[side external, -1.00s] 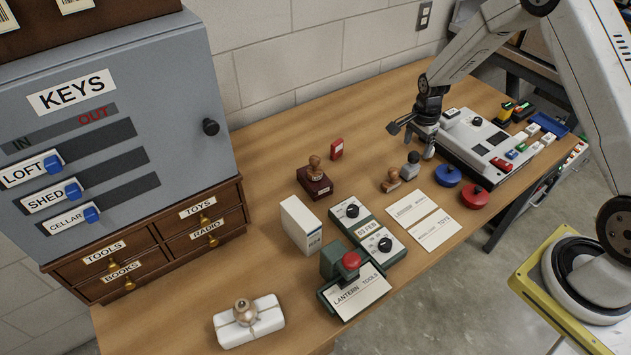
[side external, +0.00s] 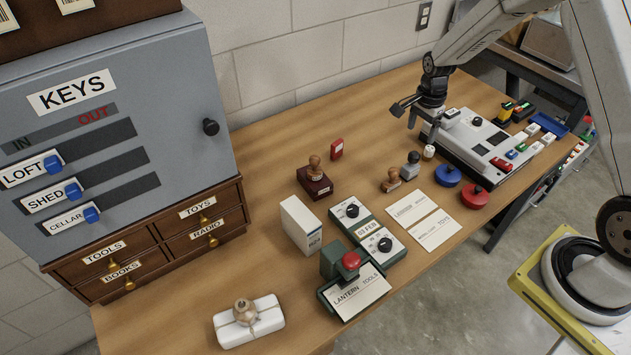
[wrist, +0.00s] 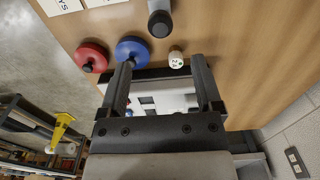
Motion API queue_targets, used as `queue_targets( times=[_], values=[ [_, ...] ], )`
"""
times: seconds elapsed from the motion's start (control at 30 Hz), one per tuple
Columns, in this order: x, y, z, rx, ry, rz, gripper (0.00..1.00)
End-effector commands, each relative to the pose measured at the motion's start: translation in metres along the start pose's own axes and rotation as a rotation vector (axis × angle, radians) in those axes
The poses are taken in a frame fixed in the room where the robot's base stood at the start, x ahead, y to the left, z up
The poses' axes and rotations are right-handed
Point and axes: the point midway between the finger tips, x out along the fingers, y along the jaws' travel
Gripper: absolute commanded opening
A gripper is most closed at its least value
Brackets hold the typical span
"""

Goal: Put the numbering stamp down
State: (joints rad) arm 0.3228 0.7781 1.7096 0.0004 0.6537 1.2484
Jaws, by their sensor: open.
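A small cream cylinder with dark figures on its top (side external: 429,152), which looks like the numbering stamp, stands upright on the table near the grey machine's left corner. It also shows in the wrist view (wrist: 176,60), close to the line between my fingertips and touched by neither. My gripper (side external: 424,125) is above it, open and empty, with a gap below the fingers. In the wrist view my gripper (wrist: 161,61) has its two fingers wide apart.
A grey-and-dark stamp (side external: 412,164) and a wooden stamp (side external: 391,182) stand just left of the cream cylinder. Blue (side external: 447,177) and red (side external: 474,196) round tins are in front. The grey machine (side external: 484,138) is to the right. Bare table lies behind, towards the wall.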

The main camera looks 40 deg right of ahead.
Motion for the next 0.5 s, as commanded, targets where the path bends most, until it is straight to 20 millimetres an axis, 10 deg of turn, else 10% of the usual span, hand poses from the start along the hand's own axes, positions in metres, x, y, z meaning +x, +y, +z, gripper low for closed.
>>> queue_targets(
  times=[0.5],
  values=[
    [-0.033, 0.019, 0.037, -0.298, 0.018, -0.043, 0.83]
  ],
)
